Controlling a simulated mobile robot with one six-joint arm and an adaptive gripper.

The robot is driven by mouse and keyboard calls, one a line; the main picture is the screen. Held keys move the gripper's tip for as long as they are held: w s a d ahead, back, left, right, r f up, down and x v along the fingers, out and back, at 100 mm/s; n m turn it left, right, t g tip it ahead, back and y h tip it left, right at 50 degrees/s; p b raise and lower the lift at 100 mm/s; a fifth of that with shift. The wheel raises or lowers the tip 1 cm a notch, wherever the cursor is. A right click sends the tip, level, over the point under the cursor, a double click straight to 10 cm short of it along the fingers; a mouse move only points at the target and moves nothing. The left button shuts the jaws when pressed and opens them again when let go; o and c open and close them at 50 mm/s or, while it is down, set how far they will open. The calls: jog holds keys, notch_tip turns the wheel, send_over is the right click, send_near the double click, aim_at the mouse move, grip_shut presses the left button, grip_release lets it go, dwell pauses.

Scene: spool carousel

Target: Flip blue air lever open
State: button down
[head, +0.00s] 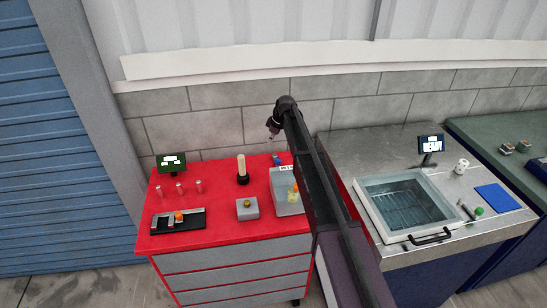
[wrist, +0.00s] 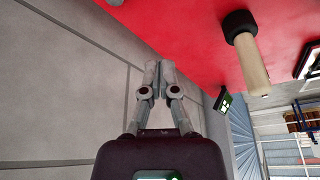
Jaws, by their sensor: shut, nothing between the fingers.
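A small blue part (head: 277,159), which looks like the air lever, sits at the back of the red cabinet top, beside a small white label; it is too small to tell its position. My gripper (head: 272,136) is above and behind it, near the wall, in the head view. In the wrist view my gripper (wrist: 158,66) is shut and empty, its fingertips together in front of the grey wall and the red top's edge. The blue part does not show in the wrist view.
The red cabinet top (head: 220,220) holds a wooden peg on a black base (head: 242,170), also in the wrist view (wrist: 250,65). A grey box (head: 247,209), a translucent bin (head: 287,205) and a dark screen (head: 171,162) stand there too. A metal bench with a basin (head: 405,203) is at right.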

aim_at(273, 157)
jog(key=shift+f, duration=0.15)
jog(key=b+x, duration=0.9)
jog(key=shift+a+f+b, duration=0.1)
jog(key=shift+f+b, duration=0.2)
jog(key=shift+f, duration=0.2)
jog(key=shift+s+d, duration=0.3)
jog(key=shift+d, duration=0.6)
jog(key=shift+s+d, duration=0.25)
jog(key=shift+d, duration=0.7)
jog(key=shift+r, duration=0.2)
jog(key=shift+d, duration=0.1)
jog(key=shift+a, duration=0.25)
